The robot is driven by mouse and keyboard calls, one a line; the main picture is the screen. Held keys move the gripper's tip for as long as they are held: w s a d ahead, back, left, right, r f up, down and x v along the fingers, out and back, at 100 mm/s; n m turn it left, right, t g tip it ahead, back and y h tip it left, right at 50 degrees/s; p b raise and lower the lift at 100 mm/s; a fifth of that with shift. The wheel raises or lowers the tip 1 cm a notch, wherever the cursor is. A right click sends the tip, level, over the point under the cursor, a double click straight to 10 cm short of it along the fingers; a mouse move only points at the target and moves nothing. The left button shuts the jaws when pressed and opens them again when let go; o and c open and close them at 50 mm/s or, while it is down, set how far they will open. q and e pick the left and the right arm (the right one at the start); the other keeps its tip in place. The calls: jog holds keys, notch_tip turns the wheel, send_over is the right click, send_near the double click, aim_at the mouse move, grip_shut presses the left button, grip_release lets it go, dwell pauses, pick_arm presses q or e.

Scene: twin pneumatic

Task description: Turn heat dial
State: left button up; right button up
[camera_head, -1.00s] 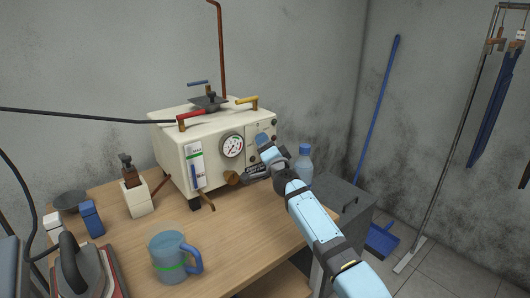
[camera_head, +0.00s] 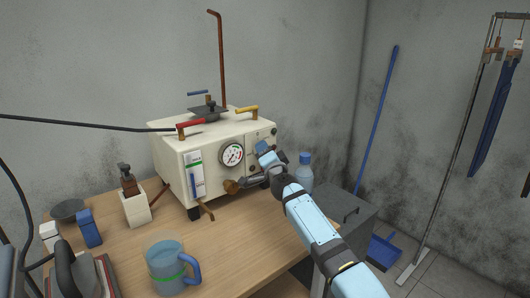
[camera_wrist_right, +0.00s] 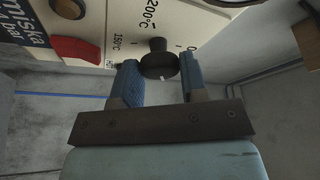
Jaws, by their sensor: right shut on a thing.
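The cream steam boiler (camera_head: 178,156) stands on the wooden table with a round gauge (camera_head: 232,154) on its front. My right gripper (camera_head: 264,150) is at the right part of that front, beside the gauge. In the right wrist view, the black heat dial (camera_wrist_right: 158,58) sits between the two blue fingers of my right gripper (camera_wrist_right: 160,70), which is shut on it. A small white mark shows on the dial's rim. A printed scale (camera_wrist_right: 130,30) with 150°C and 200°C runs beside it. The head view hides the dial behind my gripper. My left gripper is not in view.
A blue-capped bottle (camera_head: 305,172) stands close to the right of my right wrist. A red switch (camera_wrist_right: 76,50) is left of the dial in the wrist view. A glass mug (camera_head: 166,268) stands at the table front. A grey cabinet (camera_head: 345,205) is to the right.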

pick_arm(q)
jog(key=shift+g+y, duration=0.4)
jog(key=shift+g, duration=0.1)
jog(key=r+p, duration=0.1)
jog(key=p, duration=0.3)
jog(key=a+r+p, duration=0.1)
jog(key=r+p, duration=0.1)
jog(key=p, duration=0.2)
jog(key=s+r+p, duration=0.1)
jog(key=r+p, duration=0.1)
jog(key=p, duration=0.3)
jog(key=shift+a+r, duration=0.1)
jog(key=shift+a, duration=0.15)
pick_arm(e)
jog(key=m+g, duration=0.1)
jog(key=m, duration=0.2)
jog(key=m+g+h, duration=0.1)
jog(key=m, duration=0.3)
jog(key=shift+r+h, duration=0.1)
jog(key=shift+h, duration=0.2)
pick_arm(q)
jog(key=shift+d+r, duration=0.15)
pick_arm(e)
jog(key=o, duration=0.9)
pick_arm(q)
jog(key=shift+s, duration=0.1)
pick_arm(e)
jog(key=shift+s, duration=0.15)
